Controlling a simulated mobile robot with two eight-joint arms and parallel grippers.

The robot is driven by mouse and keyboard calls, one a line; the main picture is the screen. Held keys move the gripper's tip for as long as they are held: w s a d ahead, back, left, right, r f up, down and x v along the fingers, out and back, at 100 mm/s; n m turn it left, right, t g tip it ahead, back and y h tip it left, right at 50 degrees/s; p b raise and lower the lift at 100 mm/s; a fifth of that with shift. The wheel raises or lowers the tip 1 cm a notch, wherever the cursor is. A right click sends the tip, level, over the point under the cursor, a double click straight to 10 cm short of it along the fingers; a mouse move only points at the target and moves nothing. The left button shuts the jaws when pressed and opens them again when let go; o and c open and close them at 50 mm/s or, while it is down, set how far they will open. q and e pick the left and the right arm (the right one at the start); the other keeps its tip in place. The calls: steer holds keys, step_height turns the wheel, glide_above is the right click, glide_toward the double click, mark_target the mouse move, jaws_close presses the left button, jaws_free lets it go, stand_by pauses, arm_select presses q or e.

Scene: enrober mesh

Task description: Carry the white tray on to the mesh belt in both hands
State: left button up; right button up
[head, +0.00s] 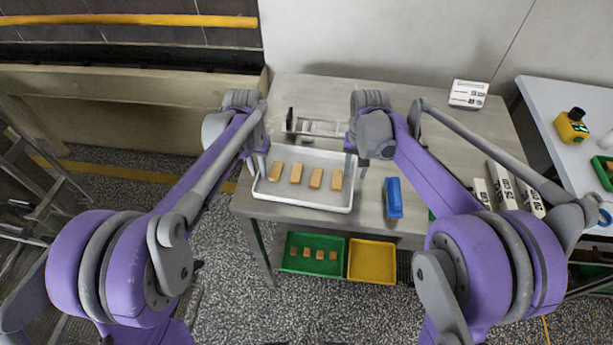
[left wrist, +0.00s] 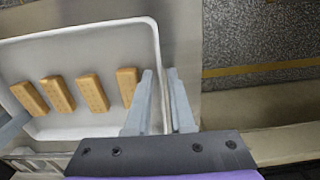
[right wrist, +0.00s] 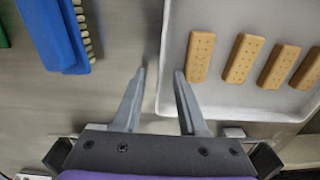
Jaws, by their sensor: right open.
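The white tray (head: 300,203) lies flat on the metal table and holds several tan biscuits (head: 315,178) in a row. My left gripper (head: 262,167) is at the tray's left rim. In the left wrist view its fingers (left wrist: 158,75) sit close on both sides of the rim (left wrist: 157,50) and appear shut on it. My right gripper (head: 352,165) is at the tray's right rim. In the right wrist view its fingers (right wrist: 160,75) are apart, one on each side of the rim, with a gap showing. I cannot clearly make out the mesh belt.
A long beige trough (head: 150,125) with a dark bed stands left of the table, across a floor gap. A blue brush (head: 393,197) lies right of the tray. A green tray (head: 300,266) and a yellow tray (head: 372,261) sit below. White boxes (head: 468,93) stand farther right.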

arm_select(q)
steer(key=shift+c, duration=0.3)
arm_select(e)
steer(key=shift+c, duration=0.3)
arm_select(q)
steer(key=shift+c, duration=1.3)
arm_select(e)
steer(key=shift+c, duration=1.3)
arm_select(q)
jaws_close()
arm_select(e)
jaws_close()
